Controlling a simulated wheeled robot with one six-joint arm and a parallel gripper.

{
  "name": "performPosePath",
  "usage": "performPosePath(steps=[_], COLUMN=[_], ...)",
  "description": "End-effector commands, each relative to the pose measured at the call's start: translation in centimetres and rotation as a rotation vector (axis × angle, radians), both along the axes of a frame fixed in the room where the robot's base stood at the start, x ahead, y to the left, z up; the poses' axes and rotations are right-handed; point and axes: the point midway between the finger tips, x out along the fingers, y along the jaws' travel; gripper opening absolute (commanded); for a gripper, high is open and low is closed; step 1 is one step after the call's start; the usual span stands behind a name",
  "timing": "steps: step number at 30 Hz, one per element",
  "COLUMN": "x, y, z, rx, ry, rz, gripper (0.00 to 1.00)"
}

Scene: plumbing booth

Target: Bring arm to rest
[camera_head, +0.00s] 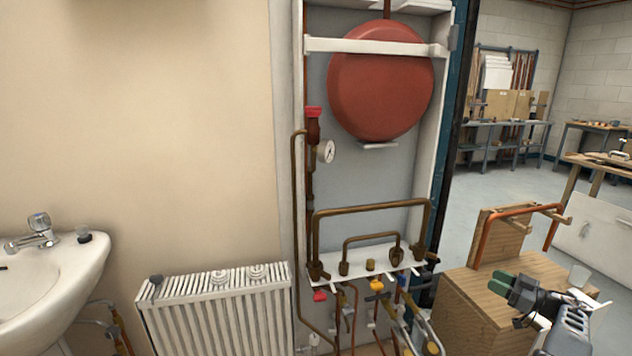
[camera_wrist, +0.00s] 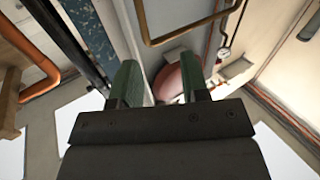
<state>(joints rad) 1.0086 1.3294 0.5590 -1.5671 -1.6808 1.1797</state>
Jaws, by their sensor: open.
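My gripper (camera_head: 512,287) is at the lower right of the head view, in front of the wooden box and left of a small clear cup. Its green-padded fingers show apart in the wrist view (camera_wrist: 160,84), with nothing between them. My dark arm runs from the gripper to the lower right corner. In the wrist view the red round tank (camera_wrist: 183,76) shows beyond the fingers, well away from them.
The wooden box (camera_head: 470,310) carries a stand with a bent copper pipe (camera_head: 487,232). The boiler panel holds the red tank (camera_head: 381,80), a gauge (camera_head: 326,151) and brass pipework (camera_head: 372,207). A white radiator (camera_head: 215,315) and a sink (camera_head: 50,290) stand left. Open floor lies behind.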

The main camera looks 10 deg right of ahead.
Motion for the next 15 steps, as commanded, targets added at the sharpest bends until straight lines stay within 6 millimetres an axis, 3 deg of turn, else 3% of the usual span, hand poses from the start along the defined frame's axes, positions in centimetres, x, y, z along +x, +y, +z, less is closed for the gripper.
performPosePath(steps=[8,10,14,15], x=[5.5,7.2,10.8,11.8], y=[1.7,2.4,5.1,6.4], z=[9.0,12.2,20.6,23.6], rx=[-0.035,-0.044,-0.059,-0.062], ry=[-0.094,-0.121,-0.166,-0.169], rz=[-0.162,-0.226,-0.394,-0.461], gripper=[0.41,0.41,0.41,0.41])
